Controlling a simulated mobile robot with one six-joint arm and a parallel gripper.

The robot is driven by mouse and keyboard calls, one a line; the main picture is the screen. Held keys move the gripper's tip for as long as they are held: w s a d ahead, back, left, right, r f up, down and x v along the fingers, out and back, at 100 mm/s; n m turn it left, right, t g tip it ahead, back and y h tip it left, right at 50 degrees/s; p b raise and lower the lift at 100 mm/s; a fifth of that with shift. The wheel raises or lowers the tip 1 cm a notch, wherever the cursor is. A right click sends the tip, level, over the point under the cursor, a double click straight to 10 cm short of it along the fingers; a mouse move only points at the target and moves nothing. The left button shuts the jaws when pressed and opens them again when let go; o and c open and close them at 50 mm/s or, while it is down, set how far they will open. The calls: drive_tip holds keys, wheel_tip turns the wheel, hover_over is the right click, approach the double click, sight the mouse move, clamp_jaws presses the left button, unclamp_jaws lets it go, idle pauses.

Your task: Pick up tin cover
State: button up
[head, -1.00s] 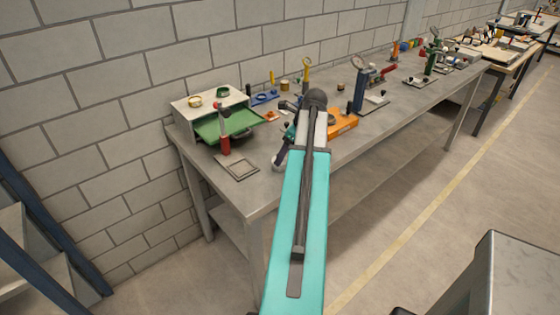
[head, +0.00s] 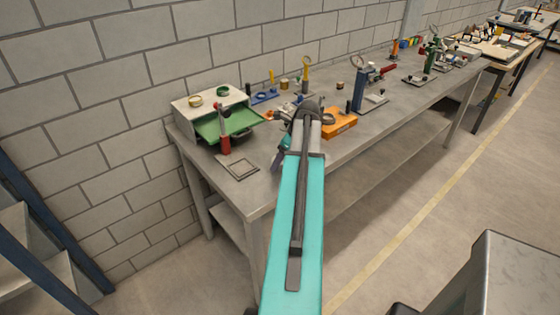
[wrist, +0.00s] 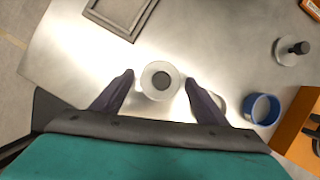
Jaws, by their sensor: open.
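In the wrist view a round pale piece with a dark round centre, which looks like the tin cover (wrist: 160,80), lies on the metal bench. My gripper (wrist: 158,77) is open, with one dark finger on each side of this piece and a gap on both sides. I cannot tell how high the fingertips are above the bench. In the head view my arm hides the cover, and only a small part of my gripper (head: 278,160) shows beside the arm.
A blue round tin (wrist: 262,109) and a disc with a black knob (wrist: 288,50) stand to the right in the wrist view. A square grey frame (wrist: 120,12) lies beyond the cover. A green tray (head: 228,123) and an orange block (head: 340,122) are on the bench (head: 265,190).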

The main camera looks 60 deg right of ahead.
drive_tip(key=shift+c, duration=0.3)
drive_tip(key=c, duration=1)
drive_tip(key=shift+c, duration=0.2)
drive_tip(key=shift+r, duration=0.15)
drive_tip(key=shift+r+b, duration=0.75)
drive_tip(key=shift+r, duration=0.65)
drive_tip(key=s+d+r+b, duration=0.2)
drive_tip(key=s+d+b, duration=0.2)
drive_tip(key=s, duration=1)
drive_tip(key=shift+s+d, duration=0.35)
drive_tip(key=shift+d, duration=0.85)
drive_tip(key=shift+w, duration=0.1)
